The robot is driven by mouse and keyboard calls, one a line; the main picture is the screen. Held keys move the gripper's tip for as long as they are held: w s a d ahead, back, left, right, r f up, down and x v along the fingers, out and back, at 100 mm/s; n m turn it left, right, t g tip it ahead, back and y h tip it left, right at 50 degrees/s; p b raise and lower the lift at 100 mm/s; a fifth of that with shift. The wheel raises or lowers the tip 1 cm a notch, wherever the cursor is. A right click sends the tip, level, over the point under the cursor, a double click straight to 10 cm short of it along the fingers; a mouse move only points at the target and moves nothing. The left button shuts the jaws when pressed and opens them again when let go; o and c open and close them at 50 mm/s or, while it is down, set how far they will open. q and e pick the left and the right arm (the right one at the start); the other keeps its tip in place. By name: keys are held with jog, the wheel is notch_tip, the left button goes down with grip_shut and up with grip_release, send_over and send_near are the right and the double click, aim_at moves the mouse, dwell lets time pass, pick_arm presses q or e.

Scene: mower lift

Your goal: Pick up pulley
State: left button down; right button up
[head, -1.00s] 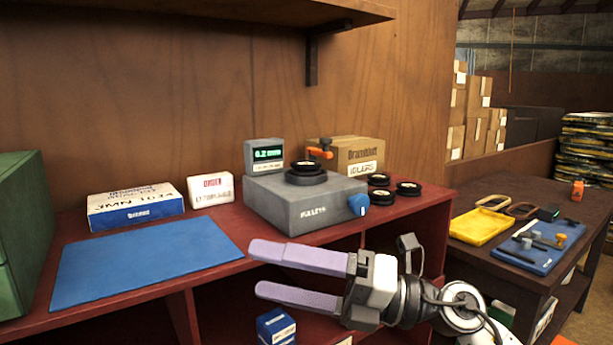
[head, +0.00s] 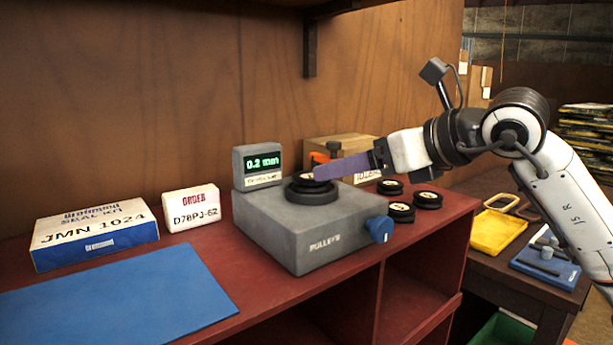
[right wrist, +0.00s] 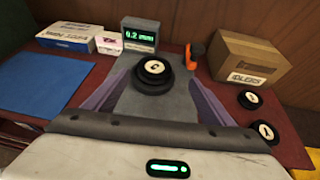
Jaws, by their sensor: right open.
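A black pulley (head: 304,184) with a pale centre label sits on the round mount on top of the grey PULLEYS tester (head: 318,241). In the right wrist view the same pulley (right wrist: 153,72) shows a letter like C. My right gripper (head: 322,172) is at the pulley's height, reaching in from the right. In the right wrist view its purple fingers are spread, one on each side of the pulley. I cannot tell if they touch it. One finger partly covers the pulley in the head view. My left gripper is not in view.
Several spare black pulleys (head: 401,212) lie right of the tester beside an IDLERS carton (right wrist: 243,60). A blue mat (head: 120,300) and two boxes lie left. A shelf hangs overhead.

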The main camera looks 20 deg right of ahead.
aim_at(312, 182)
jog(key=shift+a+p+x, duration=0.25)
jog(key=shift+p+x, duration=0.05)
jog(key=shift+x, duration=0.9)
jog(key=p+x, duration=0.1)
jog(key=x, duration=0.3)
jog(key=shift+s+a+f+p, duration=0.1)
jog(key=shift+s+a+p, duration=0.05)
jog(key=shift+a+p, duration=0.2)
jog(key=shift+w+a+f, duration=0.1)
jog(key=shift+w+f, duration=0.05)
jog(key=shift+w, duration=0.15)
jog(key=shift+w+f, duration=0.1)
jog(key=c, duration=1.4)
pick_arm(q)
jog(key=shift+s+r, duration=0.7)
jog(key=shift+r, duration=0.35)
pick_arm(e)
jog(key=shift+o, duration=0.2)
jog(key=shift+r, duration=0.2)
